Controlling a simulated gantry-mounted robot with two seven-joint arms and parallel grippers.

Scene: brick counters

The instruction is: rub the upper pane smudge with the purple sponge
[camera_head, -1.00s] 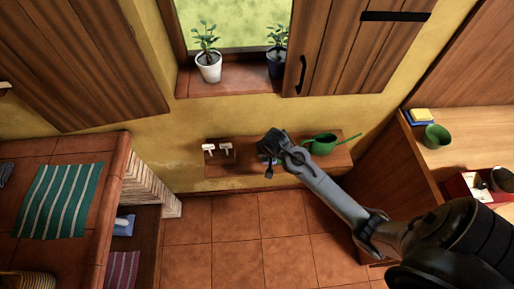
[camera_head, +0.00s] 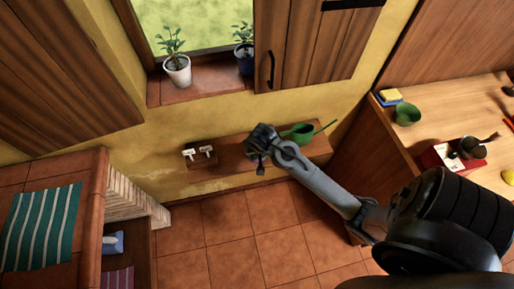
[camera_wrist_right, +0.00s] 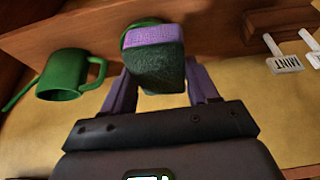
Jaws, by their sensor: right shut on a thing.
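The purple sponge (camera_wrist_right: 154,38) has a dark green scouring side. In the right wrist view it is between the purple fingers of my right gripper (camera_wrist_right: 152,82), which is shut on it. In the head view my right gripper (camera_head: 262,140) is over the low wooden shelf, and the sponge cannot be made out there. The window pane (camera_head: 205,18) is at the top, and only its lower part shows. I cannot make out a smudge on it. My left gripper is not in view.
A green watering can (camera_head: 300,133) stands on the shelf (camera_head: 235,165) beside my right gripper, with white-labelled markers (camera_head: 198,154) to the left. Two potted plants (camera_head: 177,70) stand on the sill. An open wooden shutter (camera_head: 315,45) hangs right of the window. Counters flank both sides.

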